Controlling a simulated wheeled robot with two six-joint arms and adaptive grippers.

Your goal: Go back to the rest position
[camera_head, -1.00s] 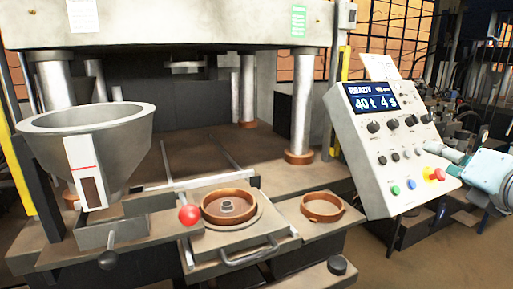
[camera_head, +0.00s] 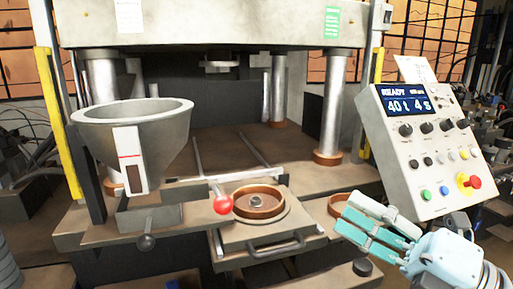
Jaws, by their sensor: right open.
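My right gripper (camera_head: 345,216) is at the lower right, in front of the control panel's lower part and the press table. Its teal fingers point left, spread apart, with nothing between them. It partly covers a brown ring (camera_head: 338,205) on the right side of the table. Another brown ring mould (camera_head: 259,202) with a small hub in its middle sits on the sliding plate (camera_head: 240,236) at the centre. My left gripper is not in view.
The control panel (camera_head: 377,136) reads READY, 40 t, 4 s. A grey hopper (camera_head: 95,130) stands at the left. A red ball knob (camera_head: 223,205) is beside the ring mould. Press columns (camera_head: 333,110) stand behind. A dark round knob (camera_head: 362,267) is below the gripper.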

